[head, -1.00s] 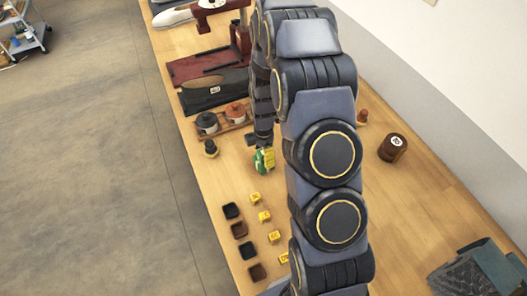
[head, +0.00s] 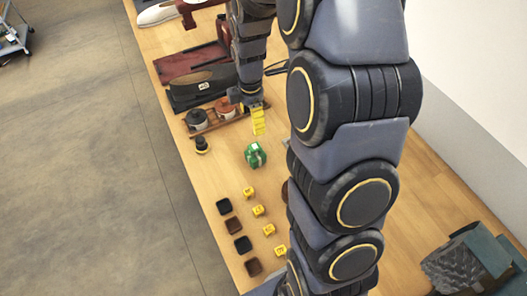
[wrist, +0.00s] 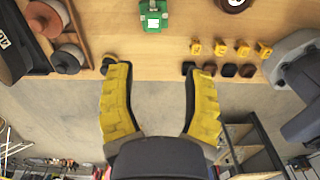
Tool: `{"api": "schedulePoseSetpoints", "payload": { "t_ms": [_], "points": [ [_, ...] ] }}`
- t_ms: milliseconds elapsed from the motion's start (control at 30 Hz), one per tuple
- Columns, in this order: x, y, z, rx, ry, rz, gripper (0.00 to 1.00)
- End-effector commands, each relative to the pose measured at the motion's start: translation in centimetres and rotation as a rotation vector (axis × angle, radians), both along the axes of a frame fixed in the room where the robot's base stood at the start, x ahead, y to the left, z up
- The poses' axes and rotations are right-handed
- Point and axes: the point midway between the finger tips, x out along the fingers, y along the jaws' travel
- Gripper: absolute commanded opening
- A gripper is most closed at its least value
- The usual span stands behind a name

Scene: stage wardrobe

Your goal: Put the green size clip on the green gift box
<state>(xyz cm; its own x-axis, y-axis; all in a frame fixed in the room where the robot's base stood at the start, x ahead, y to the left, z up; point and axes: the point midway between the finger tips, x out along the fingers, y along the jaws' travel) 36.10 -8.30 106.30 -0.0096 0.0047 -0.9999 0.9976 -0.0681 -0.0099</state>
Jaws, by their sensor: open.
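The green gift box (head: 255,154) stands on the wooden table in the head view, and it also shows at the top of the wrist view (wrist: 153,14). A small pale patch with some green shows on the box in the wrist view. I cannot tell whether this patch is the green size clip, and I make out no separate green clip elsewhere. My gripper (head: 258,122) has yellow fingers and is above and apart from the box, on its far side in the head view. In the wrist view my gripper (wrist: 160,72) is open with nothing between the fingers.
Several small yellow blocks (head: 258,211) and dark square trays (head: 242,244) are in rows nearer the camera. Bare table surrounds the box.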

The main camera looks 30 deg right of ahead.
Motion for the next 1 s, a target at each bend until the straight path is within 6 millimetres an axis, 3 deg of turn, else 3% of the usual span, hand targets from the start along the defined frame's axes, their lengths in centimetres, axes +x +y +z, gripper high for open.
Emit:
{"api": "schedulePoseSetpoints", "payload": {
  "t_ms": [167,300,500,600,800,1000],
  "points": [
    [-4.4,2.9,4.8,-0.006,0.023,-0.300,0.50],
    [-9.8,5.1,8.3,-0.026,0.051,-0.634,0.50],
    [-18.0,7.3,11.2,-0.075,0.095,-1.098,0.50],
    [-21.0,7.6,12.0,-0.096,0.089,-1.286,0.50],
    [-24.2,8.0,12.2,-0.126,0.105,-1.487,0.50],
    [-24.5,8.0,12.2,-0.132,0.109,-1.513,0.50]
  ]
}}
